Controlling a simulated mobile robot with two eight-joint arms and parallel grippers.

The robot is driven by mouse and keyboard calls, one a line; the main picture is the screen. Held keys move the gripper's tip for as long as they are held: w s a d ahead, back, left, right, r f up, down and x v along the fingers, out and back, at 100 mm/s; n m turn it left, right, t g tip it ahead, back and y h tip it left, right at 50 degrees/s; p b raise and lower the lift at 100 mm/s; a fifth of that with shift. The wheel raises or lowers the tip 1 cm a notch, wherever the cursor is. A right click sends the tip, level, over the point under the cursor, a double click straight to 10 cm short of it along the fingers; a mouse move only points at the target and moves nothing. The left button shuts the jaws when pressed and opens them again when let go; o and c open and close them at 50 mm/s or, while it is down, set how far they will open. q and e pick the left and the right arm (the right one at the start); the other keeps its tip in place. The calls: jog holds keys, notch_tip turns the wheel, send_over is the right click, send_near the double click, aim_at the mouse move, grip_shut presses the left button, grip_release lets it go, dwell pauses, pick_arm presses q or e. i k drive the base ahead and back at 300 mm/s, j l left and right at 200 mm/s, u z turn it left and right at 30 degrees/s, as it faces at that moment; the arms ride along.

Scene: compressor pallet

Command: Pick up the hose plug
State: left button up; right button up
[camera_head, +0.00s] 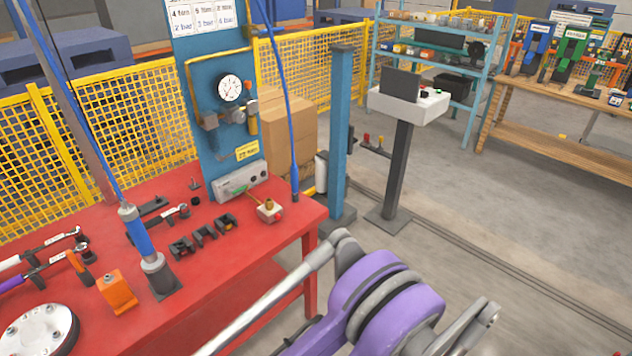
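A blue hose (285,90) hangs from above on the right side of the blue gauge panel. Its lower end thickens into a darker blue end piece (294,181), which hangs upright at the red table's back right corner. This end piece looks like the hose plug, though its tip is too small to make out. Whether it touches the table I cannot tell. A purple and grey arm part of mine fills the bottom middle, in front of and below the table corner. Neither gripper's fingers show in the head view.
On the red table (230,262) stand a small valve block (269,210), black clips (204,235), an orange block (117,292) and a blue hanging tool (136,232) on a second hose. A blue post (340,130) and pedestal (400,160) stand behind. Floor at right is clear.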

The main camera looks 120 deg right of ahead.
aim_at(294, 179)
jog(key=z, duration=4)
jog(key=i+l+u, duration=0.1)
jog(key=i, duration=0.35)
jog(key=i+l+u, duration=0.15)
jog(key=i, duration=0.3)
jog(key=i+l+u, duration=0.1)
jog(key=i+l, duration=0.25)
jog(key=u, duration=0.9)
jog(key=i+l, duration=0.05)
